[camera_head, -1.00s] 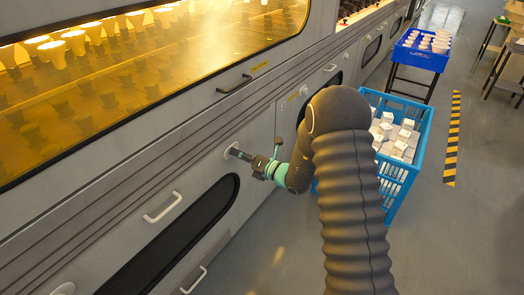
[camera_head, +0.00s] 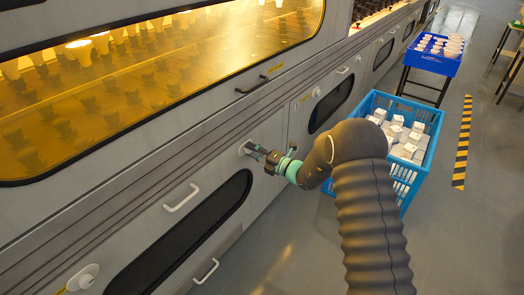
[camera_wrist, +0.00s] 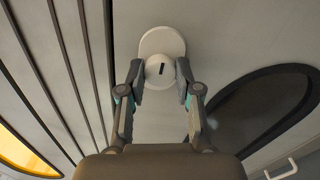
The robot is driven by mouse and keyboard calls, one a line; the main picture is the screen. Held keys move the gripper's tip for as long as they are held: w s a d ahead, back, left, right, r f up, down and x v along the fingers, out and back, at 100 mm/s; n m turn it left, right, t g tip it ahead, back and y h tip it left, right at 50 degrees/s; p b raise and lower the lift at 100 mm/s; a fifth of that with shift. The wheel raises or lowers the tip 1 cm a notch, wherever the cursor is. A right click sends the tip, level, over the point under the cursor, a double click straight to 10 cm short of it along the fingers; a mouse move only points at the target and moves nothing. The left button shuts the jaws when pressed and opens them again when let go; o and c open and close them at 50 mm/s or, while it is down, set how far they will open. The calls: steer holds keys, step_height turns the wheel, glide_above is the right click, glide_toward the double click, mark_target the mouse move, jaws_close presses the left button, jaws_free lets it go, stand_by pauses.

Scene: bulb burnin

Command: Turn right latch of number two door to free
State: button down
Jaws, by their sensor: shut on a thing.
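The right latch (camera_head: 243,148) sits at the upper right end of a grey lower door with a long dark window (camera_head: 185,240). My gripper (camera_head: 257,152) is at this latch. In the wrist view its two fingers (camera_wrist: 160,82) are shut on the knob, one on each side. The fingers partly hide the latch in the head view. No door number is readable.
The door's left latch (camera_head: 84,278) and white handle (camera_head: 181,198) lie to the left. Above is an amber lit window (camera_head: 150,85) with bulbs behind it. Open floor lies below.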

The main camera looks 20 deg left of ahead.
steer(key=shift+s+a, duration=0.2)
steer(key=c, duration=0.8)
jaws_free()
steer(key=shift+a, duration=0.1)
steer(key=v, duration=1.2)
steer(key=shift+w+d, duration=0.2)
steer(key=shift+d, duration=0.1)
